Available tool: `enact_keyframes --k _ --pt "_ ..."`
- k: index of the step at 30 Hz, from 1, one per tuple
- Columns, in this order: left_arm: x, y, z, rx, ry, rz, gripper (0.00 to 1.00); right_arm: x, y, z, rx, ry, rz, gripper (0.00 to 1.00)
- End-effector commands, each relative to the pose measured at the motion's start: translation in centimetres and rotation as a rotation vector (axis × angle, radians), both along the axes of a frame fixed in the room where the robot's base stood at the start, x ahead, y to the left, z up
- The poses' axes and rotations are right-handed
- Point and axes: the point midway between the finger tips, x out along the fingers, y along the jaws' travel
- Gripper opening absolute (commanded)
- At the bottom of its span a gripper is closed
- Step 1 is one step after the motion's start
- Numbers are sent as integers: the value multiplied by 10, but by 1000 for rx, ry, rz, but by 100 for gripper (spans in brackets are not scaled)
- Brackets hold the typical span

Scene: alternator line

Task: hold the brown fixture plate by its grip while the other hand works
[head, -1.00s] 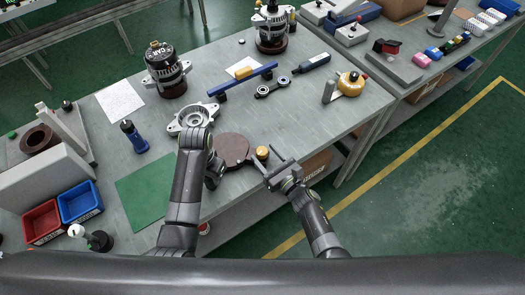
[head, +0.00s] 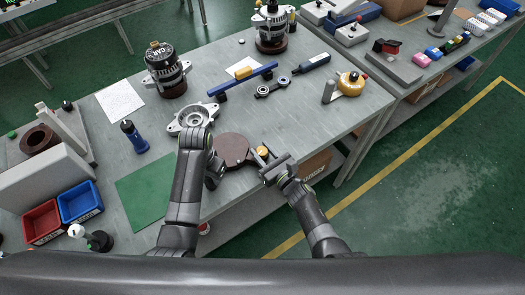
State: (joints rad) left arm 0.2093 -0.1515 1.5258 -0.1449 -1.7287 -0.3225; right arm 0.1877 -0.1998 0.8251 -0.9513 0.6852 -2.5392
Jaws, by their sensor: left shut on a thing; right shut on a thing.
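The brown fixture plate (head: 231,149) is a round disc lying flat near the front edge of the grey bench. My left gripper (head: 213,174) comes down at the plate's left side, shut at its edge; my own arm hides its fingertips and most of the grip. A small yellow-topped piece (head: 262,151) stands at the plate's right side. My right gripper (head: 266,168) is at this piece, its jaws shut on it from the front right. I cannot tell whether the piece is joined to the plate.
A silver housing (head: 188,117) lies just behind my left wrist. A blue bar (head: 243,79), a blue-black bottle (head: 134,137), a green mat (head: 147,191) and an alternator (head: 166,72) stand or lie around. Bare bench shows to the right of centre.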

Motion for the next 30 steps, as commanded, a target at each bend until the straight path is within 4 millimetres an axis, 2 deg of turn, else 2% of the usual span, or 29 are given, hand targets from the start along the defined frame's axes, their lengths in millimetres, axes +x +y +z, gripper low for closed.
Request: enact_keyframes --k 8,21,30 --pt "0 0 0 0 0 0 7 1 -1 0 -2 -5 55 12" --pt "0 0 0 0 0 -1 7 2 -1 0 -4 -2 337 12" --pt "0 0 0 0 0 -1 7 2 -1 -1 -5 0 467 12"
